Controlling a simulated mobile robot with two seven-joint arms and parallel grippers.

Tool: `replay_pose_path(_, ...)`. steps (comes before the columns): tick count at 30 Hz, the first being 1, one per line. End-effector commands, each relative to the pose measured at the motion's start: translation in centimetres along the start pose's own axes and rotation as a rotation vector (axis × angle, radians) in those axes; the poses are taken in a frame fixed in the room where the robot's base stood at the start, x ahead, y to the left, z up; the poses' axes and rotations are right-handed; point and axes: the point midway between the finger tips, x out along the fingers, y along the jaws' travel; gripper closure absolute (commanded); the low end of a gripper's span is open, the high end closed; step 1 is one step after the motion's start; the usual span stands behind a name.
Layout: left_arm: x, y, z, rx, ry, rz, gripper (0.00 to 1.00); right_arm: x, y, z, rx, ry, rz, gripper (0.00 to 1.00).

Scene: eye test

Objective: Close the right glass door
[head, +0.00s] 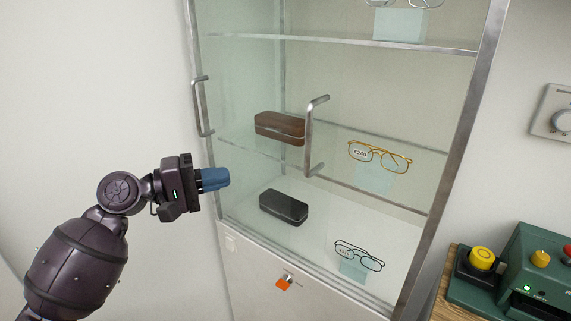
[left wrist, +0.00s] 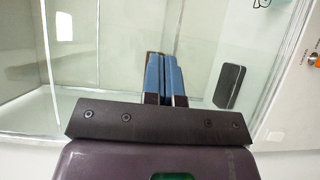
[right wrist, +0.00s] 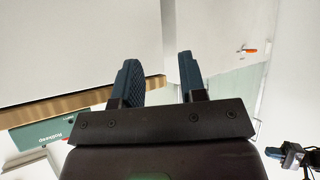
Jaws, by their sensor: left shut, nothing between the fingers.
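The glass cabinet (head: 455,130) has clear panes and metal posts. One bar handle (head: 311,135) stands upright near its middle, and another handle (head: 200,107) is at its left edge. The pane edges are faint, so I cannot tell how far the right glass door stands open. My left gripper (head: 226,177) is shut and empty, its blue fingertips over the cabinet's lower left edge, below the left handle. It also shows shut in the left wrist view (left wrist: 165,75). My right gripper (right wrist: 158,75) is open and empty, outside the head view.
Shelves hold a brown case (head: 280,127), a black case (head: 283,206), gold glasses (head: 380,156) and black glasses (head: 359,256). A key with an orange tag (head: 283,284) sits in the panel below. A green device (head: 530,275) stands on a wooden surface at the right.

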Motion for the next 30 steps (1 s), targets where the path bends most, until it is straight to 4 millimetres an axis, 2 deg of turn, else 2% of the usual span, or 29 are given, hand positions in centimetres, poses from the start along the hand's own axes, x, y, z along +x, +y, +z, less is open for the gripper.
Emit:
replay_pose_path(5, 1.0, 0.7, 0.1, -0.012, -0.018, 0.008, 1.0, -0.2, 0.1, 0.3, -0.002, -0.006, 0.001, 0.62)
replay_pose_path(8, 2.4, 0.7, 0.1, -0.011, -0.018, 0.009, 1.0, -0.2, 0.1, 0.3, -0.003, -0.007, 0.001, 0.62)
replay_pose_path(22, 10.5, 0.7, 0.3, -0.009, -0.016, 0.008, 1.0, -0.3, 0.1, 0.1, 0.0, -0.006, 0.002, 0.62)
replay_pose_path(30, 12.5, 0.8, 2.7, -0.009, -0.015, 0.008, 1.0, -0.6, 0.1, -0.5, 0.007, 0.003, 0.004, 0.62)
